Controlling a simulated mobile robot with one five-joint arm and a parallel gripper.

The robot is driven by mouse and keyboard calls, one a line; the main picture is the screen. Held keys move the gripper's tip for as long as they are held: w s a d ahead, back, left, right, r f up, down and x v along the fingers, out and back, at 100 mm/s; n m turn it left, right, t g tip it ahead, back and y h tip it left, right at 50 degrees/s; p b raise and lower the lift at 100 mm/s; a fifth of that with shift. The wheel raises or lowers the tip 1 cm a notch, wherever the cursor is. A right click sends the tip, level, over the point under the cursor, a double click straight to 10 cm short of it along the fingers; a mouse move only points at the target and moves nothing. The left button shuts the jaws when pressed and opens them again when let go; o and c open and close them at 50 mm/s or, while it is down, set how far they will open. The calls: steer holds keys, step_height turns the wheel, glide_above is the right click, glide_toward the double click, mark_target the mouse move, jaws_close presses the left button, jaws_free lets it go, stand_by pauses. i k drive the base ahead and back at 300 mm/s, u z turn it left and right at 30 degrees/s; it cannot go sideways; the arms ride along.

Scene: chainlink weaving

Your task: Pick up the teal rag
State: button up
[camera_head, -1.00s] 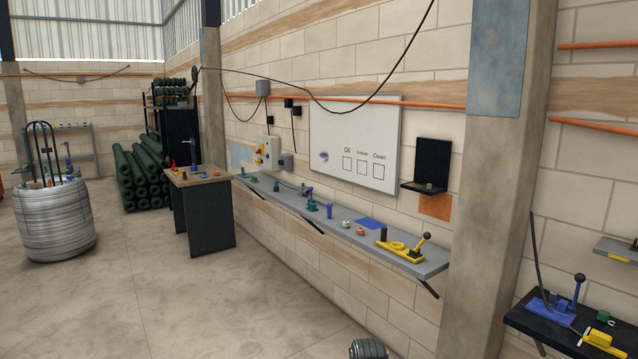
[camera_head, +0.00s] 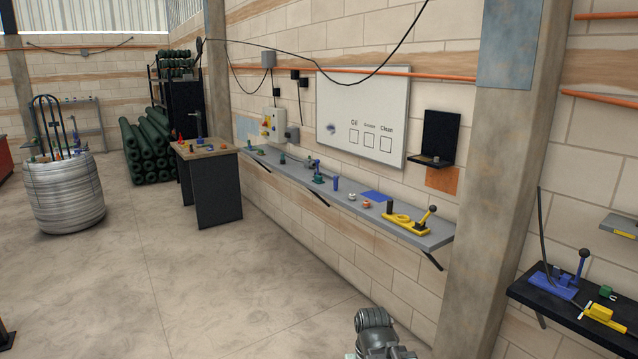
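I cannot make out a clearly teal rag. A flat blue sheet (camera_head: 376,196), perhaps cloth, lies on the long grey wall shelf (camera_head: 290,176), between two small ring-shaped parts and a yellow tool. A small dark-teal object (camera_head: 318,179) stands farther left on the shelf, too small to identify. The grey end of my arm (camera_head: 378,334) shows at the bottom edge, in front of and below the shelf, apart from it. Its fingers cannot be made out, so I cannot tell whether my gripper is open or holds anything.
A yellow lever tool (camera_head: 408,221) sits at the shelf's near end, beside a concrete pillar (camera_head: 498,180). A black bench (camera_head: 545,301) with a blue tool is at right. A wooden-topped table (camera_head: 205,151) and a wire coil (camera_head: 64,195) stand left. The middle floor is clear.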

mark_target(318, 179)
steer(key=z, duration=0.45)
steer(key=k, duration=1.3)
steer(key=z, duration=0.3)
steer(key=i, duration=3.25)
steer(key=u, duration=1)
steer(key=i, duration=2.35)
steer(key=u, duration=0.9)
steer(key=i, duration=1.35)
steer(key=u, duration=0.6)
steer(key=i, duration=0.5)
steer(key=z, duration=0.25)
steer(key=k, duration=0.5)
steer(key=u, duration=0.1)
